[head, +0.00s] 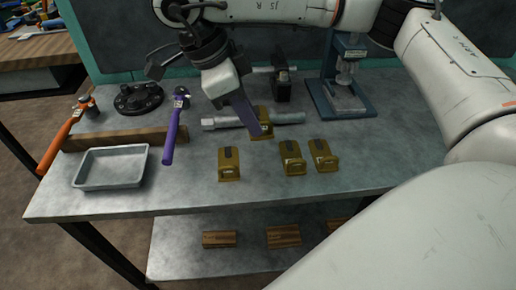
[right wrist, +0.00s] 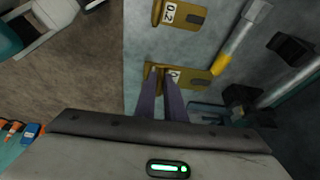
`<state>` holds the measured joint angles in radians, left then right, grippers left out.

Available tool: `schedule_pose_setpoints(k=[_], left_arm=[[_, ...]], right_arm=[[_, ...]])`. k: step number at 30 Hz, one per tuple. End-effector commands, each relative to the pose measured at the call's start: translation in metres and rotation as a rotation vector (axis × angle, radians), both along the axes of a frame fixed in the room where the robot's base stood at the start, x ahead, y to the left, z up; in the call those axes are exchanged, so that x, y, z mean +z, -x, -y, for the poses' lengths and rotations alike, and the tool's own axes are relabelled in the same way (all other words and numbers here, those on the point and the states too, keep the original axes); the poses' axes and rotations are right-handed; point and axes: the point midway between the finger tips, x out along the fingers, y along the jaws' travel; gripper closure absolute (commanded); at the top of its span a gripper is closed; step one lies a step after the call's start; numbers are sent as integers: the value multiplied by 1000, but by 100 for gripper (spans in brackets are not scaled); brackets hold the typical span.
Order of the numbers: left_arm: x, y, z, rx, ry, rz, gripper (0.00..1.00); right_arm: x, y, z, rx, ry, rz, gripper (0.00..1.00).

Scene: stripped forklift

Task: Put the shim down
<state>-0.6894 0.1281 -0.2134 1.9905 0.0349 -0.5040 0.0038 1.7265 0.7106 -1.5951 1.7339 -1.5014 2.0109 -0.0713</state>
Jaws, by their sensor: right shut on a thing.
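My right gripper (head: 265,134) reaches down over the middle of the bench, its two long purple fingers shut on a brass-coloured shim (head: 260,114). The fingers hide part of it. In the right wrist view the fingers (right wrist: 163,82) close around the raised end of this shim (right wrist: 198,80); its label is partly covered. It is at or just above the bench top; I cannot tell whether it touches. Three similar shims stand nearer the front edge: one at left (head: 228,165) and two at right (head: 292,158), (head: 323,155). My left gripper is not in view.
A grey metal bar (head: 222,123) lies close behind the held shim. A grey tray (head: 111,167), a purple-handled tool (head: 172,135) and a wooden strip (head: 125,139) are at left. A blue press stand (head: 340,100) is at back right.

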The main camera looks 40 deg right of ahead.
Motion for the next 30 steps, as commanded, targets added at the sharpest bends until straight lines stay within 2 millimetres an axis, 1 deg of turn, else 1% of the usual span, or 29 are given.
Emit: schedule_pose_setpoints(k=[1,6,8,14,20,22,30], left_arm=[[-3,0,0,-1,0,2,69],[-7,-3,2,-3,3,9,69],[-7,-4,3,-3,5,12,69],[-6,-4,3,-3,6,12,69],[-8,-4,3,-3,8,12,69],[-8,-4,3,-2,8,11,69],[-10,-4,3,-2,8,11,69]], right_arm=[[-12,1,1,-14,-1,-7,100],[-45,1,1,-17,-2,-6,100],[-52,2,1,-16,-2,-5,100],[-66,1,1,-15,0,-3,100],[-92,1,1,-15,0,-2,100],[-96,1,1,-14,-1,0,100],[-98,1,1,-13,-1,-1,100]])
